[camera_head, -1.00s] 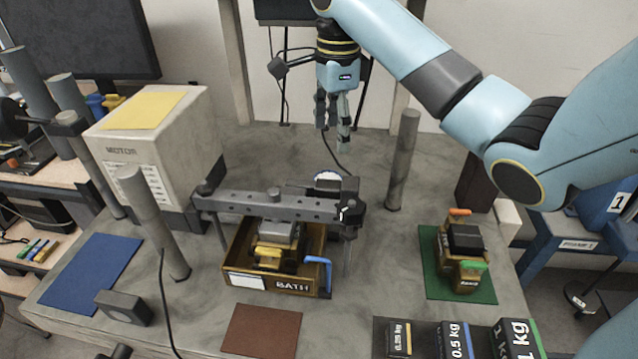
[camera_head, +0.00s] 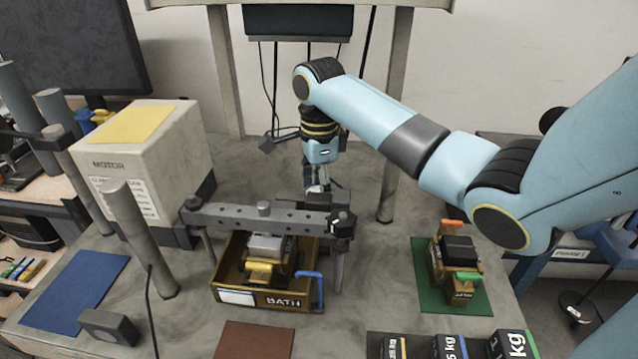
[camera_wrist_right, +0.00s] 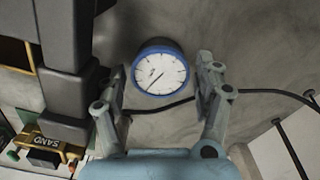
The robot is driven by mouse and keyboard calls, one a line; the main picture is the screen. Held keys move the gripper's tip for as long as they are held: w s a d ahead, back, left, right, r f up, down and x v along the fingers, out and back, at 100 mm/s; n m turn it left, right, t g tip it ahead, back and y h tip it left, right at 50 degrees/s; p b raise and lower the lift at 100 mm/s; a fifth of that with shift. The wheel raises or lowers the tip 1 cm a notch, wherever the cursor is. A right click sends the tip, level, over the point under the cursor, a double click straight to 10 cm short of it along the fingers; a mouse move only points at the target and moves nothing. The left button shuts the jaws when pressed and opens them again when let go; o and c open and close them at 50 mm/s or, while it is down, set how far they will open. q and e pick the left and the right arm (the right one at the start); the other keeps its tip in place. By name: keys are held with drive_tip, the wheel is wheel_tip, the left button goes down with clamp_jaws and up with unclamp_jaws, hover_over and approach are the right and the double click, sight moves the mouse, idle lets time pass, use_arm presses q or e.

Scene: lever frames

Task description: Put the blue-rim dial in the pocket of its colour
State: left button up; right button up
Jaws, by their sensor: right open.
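The blue-rim dial (camera_wrist_right: 160,72) has a white face and lies on the grey surface in the right wrist view. In the head view only a pale sliver of it (camera_head: 313,189) shows behind the grey beam. My right gripper (camera_wrist_right: 160,88) is open, with one finger on each side of the dial in the picture. I cannot tell whether they touch it. In the head view this gripper (camera_head: 320,176) points down behind the beam, its tips partly hidden. I cannot make out a blue pocket. My left gripper is out of view.
A grey beam on posts (camera_head: 235,218) crosses above the BATH tray (camera_head: 265,299). A dark cable (camera_wrist_right: 262,92) runs by the dial. The motor box (camera_head: 150,150) and blue mat (camera_head: 75,290) are left. A green mat (camera_head: 480,300) with a brass block is right.

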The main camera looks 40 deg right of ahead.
drive_tip(key=shift+r, duration=0.15)
drive_tip(key=c, duration=1.1)
